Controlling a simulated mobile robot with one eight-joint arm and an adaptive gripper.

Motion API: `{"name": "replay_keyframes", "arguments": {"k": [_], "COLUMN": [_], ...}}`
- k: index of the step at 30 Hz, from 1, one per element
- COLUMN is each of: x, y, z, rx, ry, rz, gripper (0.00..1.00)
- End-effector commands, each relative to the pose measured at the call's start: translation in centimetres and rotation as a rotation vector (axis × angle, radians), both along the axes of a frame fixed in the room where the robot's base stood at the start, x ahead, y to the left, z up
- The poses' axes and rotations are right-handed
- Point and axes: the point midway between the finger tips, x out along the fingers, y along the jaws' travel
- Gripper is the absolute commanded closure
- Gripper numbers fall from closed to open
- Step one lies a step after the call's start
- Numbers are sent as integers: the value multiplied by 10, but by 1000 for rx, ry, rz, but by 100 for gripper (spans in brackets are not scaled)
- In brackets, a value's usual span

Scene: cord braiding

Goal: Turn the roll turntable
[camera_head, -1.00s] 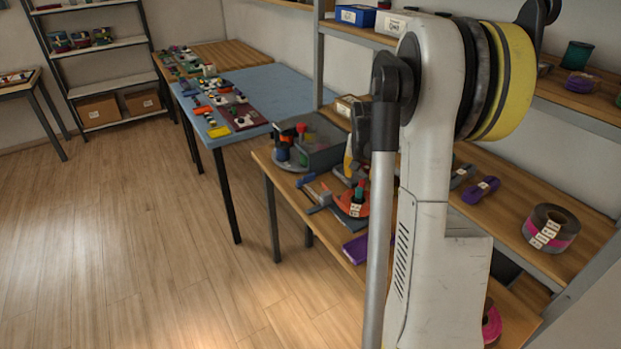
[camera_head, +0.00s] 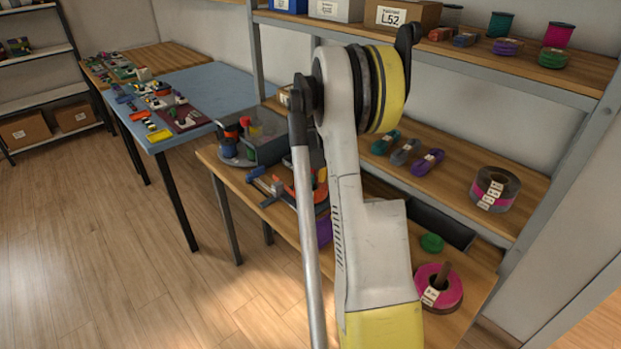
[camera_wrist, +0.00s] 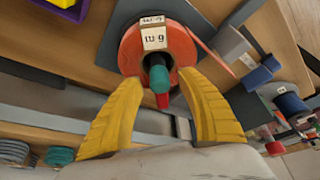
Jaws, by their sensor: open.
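A round grey turntable (camera_head: 234,160) with upright spools on it stands at the far left end of the wooden bench, in the head view. Several spools (camera_wrist: 290,103) also show at the right of the wrist view. An orange disc (camera_wrist: 183,45) with white labels and a green and red upright piece (camera_wrist: 159,80) at its middle lies ahead of my gripper. My gripper (camera_wrist: 160,84) is open, its yellow fingers on either side of that piece with gaps. I cannot tell whether they touch the disc. My arm hides part of the bench in the head view.
A grey bin (camera_head: 268,146) stands beside the turntable. Blue and red clamp-like tools (camera_head: 272,186) lie nearby. A pink roll (camera_head: 452,291) sits at the bench's right end. Shelves (camera_head: 545,70) with cord spools rise behind. The blue table (camera_head: 205,85) is left; the floor (camera_head: 130,250) is open.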

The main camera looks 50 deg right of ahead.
Motion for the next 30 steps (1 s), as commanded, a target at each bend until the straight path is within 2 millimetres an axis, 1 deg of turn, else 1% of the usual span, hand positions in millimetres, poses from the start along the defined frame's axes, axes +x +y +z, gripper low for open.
{"name": "replay_keyframes", "arguments": {"k": [3, 5, 6, 7, 8, 20, 30], "x": [0, 0, 0, 0, 0, 0, -1], "y": [0, 0, 0, 0, 0, 0, 0], "z": [0, 0, 0, 0, 0, 0, 0], "rx": [0, 0, 0, 0, 0, 0, 1], "ry": [0, 0, 0, 0, 0, 0, 0], "rz": [0, 0, 0, 0, 0, 13, 117], "gripper": [56, 75, 87, 96, 100, 100, 100]}}
